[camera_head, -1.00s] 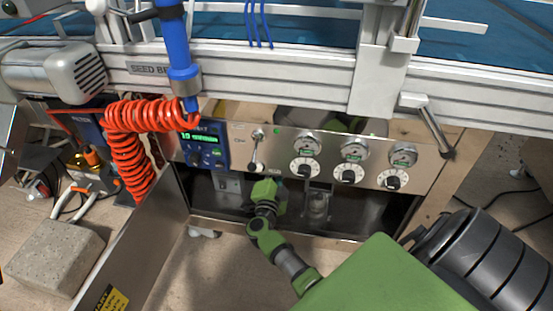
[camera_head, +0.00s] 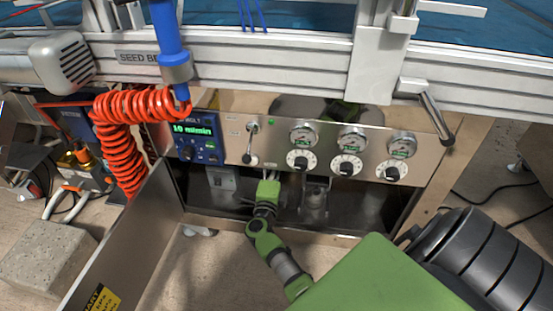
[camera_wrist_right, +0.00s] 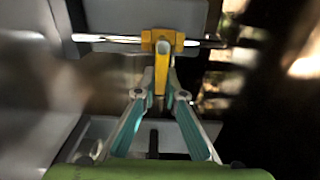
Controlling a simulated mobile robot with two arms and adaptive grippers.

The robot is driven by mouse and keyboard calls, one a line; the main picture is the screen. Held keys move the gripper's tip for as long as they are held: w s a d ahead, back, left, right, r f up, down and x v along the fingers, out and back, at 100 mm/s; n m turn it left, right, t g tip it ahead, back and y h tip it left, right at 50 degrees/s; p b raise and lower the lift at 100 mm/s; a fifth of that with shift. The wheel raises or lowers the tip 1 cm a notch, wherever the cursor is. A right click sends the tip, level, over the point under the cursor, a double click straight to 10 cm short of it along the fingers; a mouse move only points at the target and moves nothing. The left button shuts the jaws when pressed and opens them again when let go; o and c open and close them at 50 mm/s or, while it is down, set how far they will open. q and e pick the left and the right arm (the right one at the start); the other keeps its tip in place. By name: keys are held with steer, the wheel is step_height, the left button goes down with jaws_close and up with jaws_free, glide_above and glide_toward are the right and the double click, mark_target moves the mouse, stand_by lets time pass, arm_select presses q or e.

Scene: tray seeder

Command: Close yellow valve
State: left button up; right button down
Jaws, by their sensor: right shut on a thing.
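The yellow valve (camera_wrist_right: 162,42) sits on a thin horizontal pipe at the top of the right wrist view. Its yellow handle points down the picture, across the pipe, between my fingers. My right gripper (camera_wrist_right: 161,72) is shut on this handle, with a finger on each side. In the head view my right gripper (camera_head: 270,177) reaches into the dark opening under the steel control panel (camera_head: 225,130). The valve cannot be made out there. My left gripper is out of view.
Gauges and dials line the panel above my right gripper, with a small lever (camera_head: 252,143) and a blue display unit (camera_head: 192,138). A steel door (camera_head: 120,245) stands open at the left. A red coiled hose (camera_head: 122,150) hangs beside it.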

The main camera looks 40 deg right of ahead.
steer(key=shift+f, duration=0.15)
steer(key=c, duration=2.3)
jaws_free()
steer(key=shift+o, duration=1.1)
